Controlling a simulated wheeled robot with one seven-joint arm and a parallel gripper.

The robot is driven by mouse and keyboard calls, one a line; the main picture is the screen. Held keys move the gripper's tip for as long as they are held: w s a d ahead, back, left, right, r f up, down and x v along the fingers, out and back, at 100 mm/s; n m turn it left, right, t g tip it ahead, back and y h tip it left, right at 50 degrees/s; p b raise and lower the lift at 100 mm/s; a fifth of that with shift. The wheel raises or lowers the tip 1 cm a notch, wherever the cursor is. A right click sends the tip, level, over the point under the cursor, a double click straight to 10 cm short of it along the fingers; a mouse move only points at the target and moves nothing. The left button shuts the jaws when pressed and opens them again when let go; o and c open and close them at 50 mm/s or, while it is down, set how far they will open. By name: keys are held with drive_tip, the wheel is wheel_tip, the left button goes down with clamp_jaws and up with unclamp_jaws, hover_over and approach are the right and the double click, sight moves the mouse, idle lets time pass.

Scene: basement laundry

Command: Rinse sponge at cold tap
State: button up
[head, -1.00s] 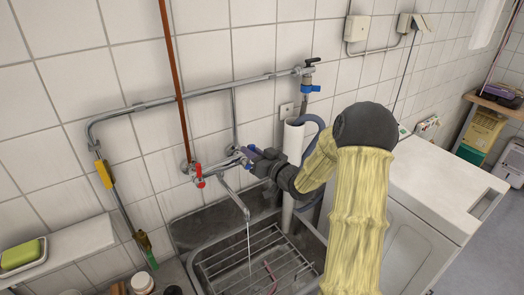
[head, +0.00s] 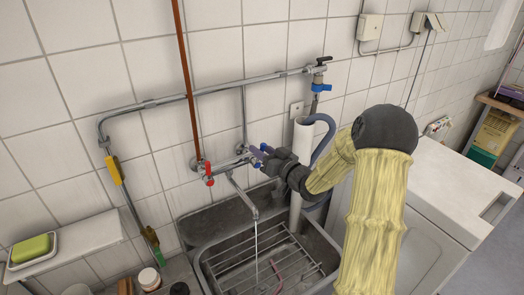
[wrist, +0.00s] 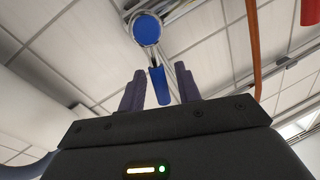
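The sponge (head: 32,248), a green and yellow block, lies on a white dish on the ledge at the far left in the head view. The mixer tap has a red handle (head: 208,174) on its left and a blue cold handle (wrist: 158,85) on its right. A thin stream of water (head: 256,242) runs from the spout (head: 241,196) into the sink. My gripper (head: 262,155) is at the right end of the tap. In the wrist view, my gripper's fingers (wrist: 160,88) stand apart on both sides of the blue lever, with gaps visible. It holds nothing.
The metal sink (head: 205,262) has a wire rack (head: 290,262) in it. A grey standpipe with a hose (head: 301,140) stands close behind my gripper. A white machine (head: 450,190) is at the right. Small jars (head: 149,279) stand left of the sink.

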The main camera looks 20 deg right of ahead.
drive_tip(key=b+v, duration=0.2)
drive_tip(key=v, duration=1.5)
drive_tip(key=shift+s, duration=0.2)
drive_tip(key=shift+w+d, duration=0.1)
drive_tip(key=shift+d, duration=0.05)
drive_tip(key=a+f+g+h, duration=0.3)
drive_tip(key=f+g+h, duration=0.3)
drive_tip(key=h, duration=0.1)
drive_tip(key=s+a+f+m+g, duration=0.1)
drive_tip(key=s+a+g, duration=0.3)
drive_tip(key=s, duration=0.3)
drive_tip(key=s+a+f+m+g+h, duration=0.1)
drive_tip(key=s+a+g, duration=0.3)
drive_tip(key=s, duration=0.3)
drive_tip(key=shift+s+a, duration=0.3)
drive_tip(key=shift+a, duration=0.2)
